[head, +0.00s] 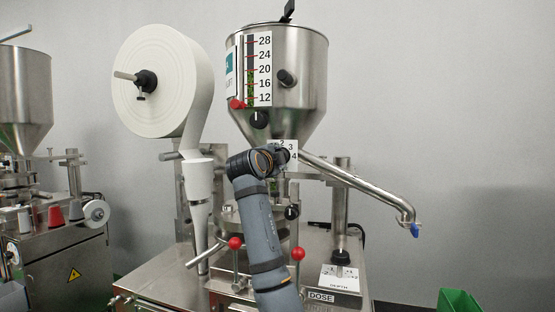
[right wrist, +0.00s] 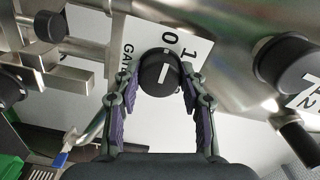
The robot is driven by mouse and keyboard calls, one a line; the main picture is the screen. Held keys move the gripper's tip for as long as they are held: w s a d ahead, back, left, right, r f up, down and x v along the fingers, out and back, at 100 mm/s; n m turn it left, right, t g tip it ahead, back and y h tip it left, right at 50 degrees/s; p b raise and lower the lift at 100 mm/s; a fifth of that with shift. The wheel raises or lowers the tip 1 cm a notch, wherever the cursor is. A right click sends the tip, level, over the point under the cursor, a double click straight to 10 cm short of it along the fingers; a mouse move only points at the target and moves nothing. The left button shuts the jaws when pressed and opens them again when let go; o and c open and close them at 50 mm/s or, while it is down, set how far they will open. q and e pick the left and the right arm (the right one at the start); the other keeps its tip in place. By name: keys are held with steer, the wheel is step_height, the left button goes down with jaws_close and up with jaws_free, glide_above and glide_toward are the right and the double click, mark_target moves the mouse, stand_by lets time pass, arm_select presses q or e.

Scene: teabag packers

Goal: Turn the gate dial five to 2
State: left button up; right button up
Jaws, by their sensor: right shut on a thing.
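The gate dial (right wrist: 158,75) is a black round knob with a white line, on a white plate (right wrist: 138,118) marked GATE, 0 and 1, in the right wrist view. The line runs nearly upright in that picture, its upper end toward the 0. My right gripper (right wrist: 161,78) is shut on the knob, one purple-padded finger on each side. In the head view the plate (head: 291,147) shows 2, 3 and 4 below the steel hopper; my right wrist hides the dial there. My left gripper is not in view.
A steel spout (head: 365,185) slopes right from the hopper (head: 305,100). Another black knob (head: 258,119) sits above the plate. Red-ball levers (head: 235,243) and a paper roll (head: 165,80) are nearby. A black knob marked 7 (right wrist: 290,65) is at right in the right wrist view.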

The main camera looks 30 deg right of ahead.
steer(key=o, duration=0.8)
steer(key=shift+f, duration=0.2)
steer(key=shift+c, duration=0.2)
steer(key=o, duration=0.4)
steer(key=shift+s+r, duration=0.2)
steer(key=v, duration=1.2)
